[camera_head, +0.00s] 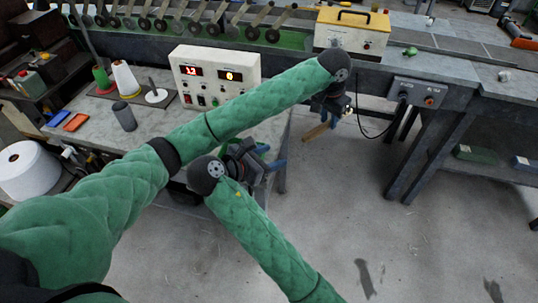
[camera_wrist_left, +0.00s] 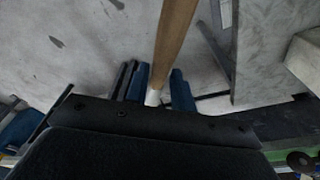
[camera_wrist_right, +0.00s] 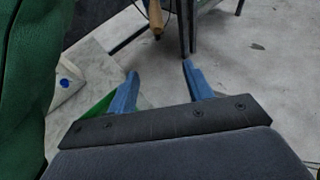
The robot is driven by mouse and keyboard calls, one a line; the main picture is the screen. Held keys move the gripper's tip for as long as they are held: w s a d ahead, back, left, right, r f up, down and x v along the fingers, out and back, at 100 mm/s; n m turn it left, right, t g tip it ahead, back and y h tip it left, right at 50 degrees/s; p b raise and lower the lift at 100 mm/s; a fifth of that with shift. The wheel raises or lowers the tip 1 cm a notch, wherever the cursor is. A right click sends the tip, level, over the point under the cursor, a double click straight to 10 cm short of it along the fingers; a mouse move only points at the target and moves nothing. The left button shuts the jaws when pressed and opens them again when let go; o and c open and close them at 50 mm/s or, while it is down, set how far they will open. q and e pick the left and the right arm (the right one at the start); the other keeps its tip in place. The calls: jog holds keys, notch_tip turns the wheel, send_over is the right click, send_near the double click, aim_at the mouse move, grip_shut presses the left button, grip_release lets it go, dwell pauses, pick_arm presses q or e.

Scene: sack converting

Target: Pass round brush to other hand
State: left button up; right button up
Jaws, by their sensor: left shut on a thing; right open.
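The round brush shows as a light wooden handle (camera_head: 316,131) at my left gripper (camera_head: 336,115), below the bench edge. In the left wrist view the handle (camera_wrist_left: 175,42) runs up from between the blue fingers (camera_wrist_left: 155,88), with a white part at the fingers. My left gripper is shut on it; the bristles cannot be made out. My right gripper (camera_head: 271,157) is open and empty, to the left of and lower than the brush. In the right wrist view the handle (camera_wrist_right: 155,18) shows at the top, beyond and apart from the open fingers (camera_wrist_right: 160,70).
A grey bench (camera_head: 100,133) holds a control box (camera_head: 214,75) with red displays, thread cones (camera_head: 126,78) and a dark cylinder (camera_head: 124,116). A yellow-topped box (camera_head: 352,32) stands on the machine behind. Right of my arms is a metal table (camera_head: 484,98). The floor between is clear.

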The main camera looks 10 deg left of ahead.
aim_at(310, 132)
jog(key=w+d, duration=0.2)
jog(key=w, duration=0.1)
jog(key=w+d, duration=0.5)
jog(key=w, duration=0.1)
jog(key=shift+w+d+r, duration=0.2)
jog(key=shift+w+d, duration=0.1)
jog(key=shift+d, duration=0.05)
jog(key=x, duration=0.3)
jog(key=shift+w+f, duration=0.1)
jog(key=shift+w+d+f, duration=0.25)
jog(key=shift+w+d, duration=0.15)
jog(key=shift+w, duration=0.1)
jog(key=c, duration=1)
pick_arm(q)
jog(key=o, duration=1.1)
pick_arm(e)
jog(key=shift+c, duration=0.5)
